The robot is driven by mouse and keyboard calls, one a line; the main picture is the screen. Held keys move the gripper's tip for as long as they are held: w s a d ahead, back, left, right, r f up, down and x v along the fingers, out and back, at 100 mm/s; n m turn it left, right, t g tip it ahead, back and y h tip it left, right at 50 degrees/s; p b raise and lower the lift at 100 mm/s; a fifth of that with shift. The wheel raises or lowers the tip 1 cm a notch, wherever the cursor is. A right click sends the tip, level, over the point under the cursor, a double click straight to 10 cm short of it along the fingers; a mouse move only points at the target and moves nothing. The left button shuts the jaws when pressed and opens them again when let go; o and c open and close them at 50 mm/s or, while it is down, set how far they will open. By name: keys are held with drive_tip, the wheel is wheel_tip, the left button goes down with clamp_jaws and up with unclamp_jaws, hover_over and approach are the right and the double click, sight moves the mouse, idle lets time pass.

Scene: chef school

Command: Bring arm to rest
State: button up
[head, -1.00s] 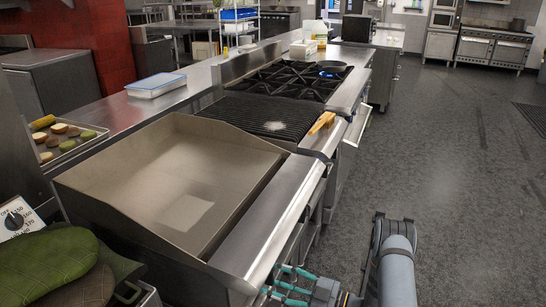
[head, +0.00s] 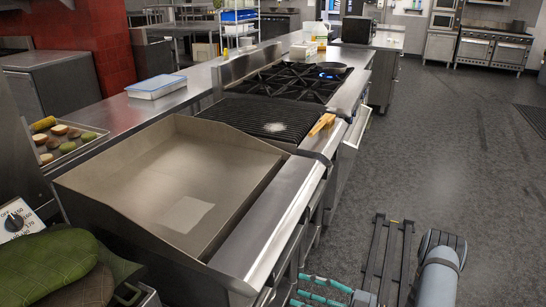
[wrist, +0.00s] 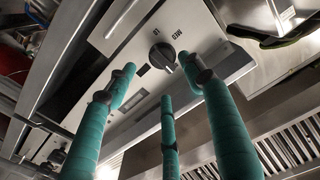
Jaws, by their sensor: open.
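My gripper (head: 301,289) is at the bottom edge of the head view, with teal fingers pointing left toward the front of the griddle unit (head: 240,225). Part of the gripper is cut off by the frame. In the wrist view, its three teal fingers (wrist: 165,95) are spread apart with nothing between them. Beyond the fingers, the wrist view shows a metal control panel with a black knob (wrist: 163,56) marked LO and MED. I cannot tell whether any finger touches the panel. My grey arm link shows at the bottom right of the head view.
Green mitts (head: 45,265) lie at bottom left. A food tray (head: 75,150) is at left. The floor (head: 450,150) on the right is open.

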sight(273, 282)
drive_tip(key=x, duration=0.9)
drive_tip(key=shift+a, duration=0.2)
drive_tip(key=shift+w+n, duration=0.2)
drive_tip(key=shift+n, duration=1.1)
